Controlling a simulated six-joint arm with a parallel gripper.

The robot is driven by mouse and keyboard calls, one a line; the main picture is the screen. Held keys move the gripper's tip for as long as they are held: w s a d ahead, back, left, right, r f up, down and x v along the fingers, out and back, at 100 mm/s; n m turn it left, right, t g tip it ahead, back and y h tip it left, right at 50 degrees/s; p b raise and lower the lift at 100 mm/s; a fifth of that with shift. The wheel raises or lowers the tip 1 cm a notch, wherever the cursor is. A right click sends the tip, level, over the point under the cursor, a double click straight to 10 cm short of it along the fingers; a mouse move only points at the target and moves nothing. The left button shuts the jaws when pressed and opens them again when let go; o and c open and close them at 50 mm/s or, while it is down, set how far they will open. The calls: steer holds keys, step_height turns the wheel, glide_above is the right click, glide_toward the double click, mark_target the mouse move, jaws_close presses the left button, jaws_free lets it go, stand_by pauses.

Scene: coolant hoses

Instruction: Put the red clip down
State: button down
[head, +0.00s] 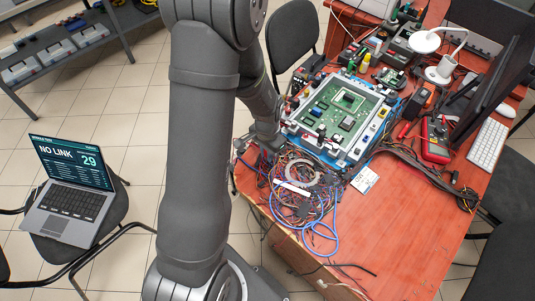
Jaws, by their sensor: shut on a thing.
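My gripper (270,146) is low over the left edge of the wooden table, at the upper left of the wire tangle (300,186). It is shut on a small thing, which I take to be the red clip. The clip itself is too small and too hidden by the fingers to make out. I cannot tell whether it touches the table or the wires.
A framed green circuit board (343,112) lies just right of my gripper. A blue cable (322,232), a small card (364,180), a red meter (435,140) and a keyboard (488,144) lie on the table (400,240). The table's front part is mostly clear. A laptop (72,190) sits on a chair.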

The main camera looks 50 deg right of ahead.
steer(key=shift+f, duration=0.55)
steer(key=shift+f, duration=0.1)
steer(key=c, duration=1.4)
jaws_free()
step_height(320, 180, up, 12)
steer(key=shift+r, duration=0.1)
steer(key=shift+f, duration=4.7)
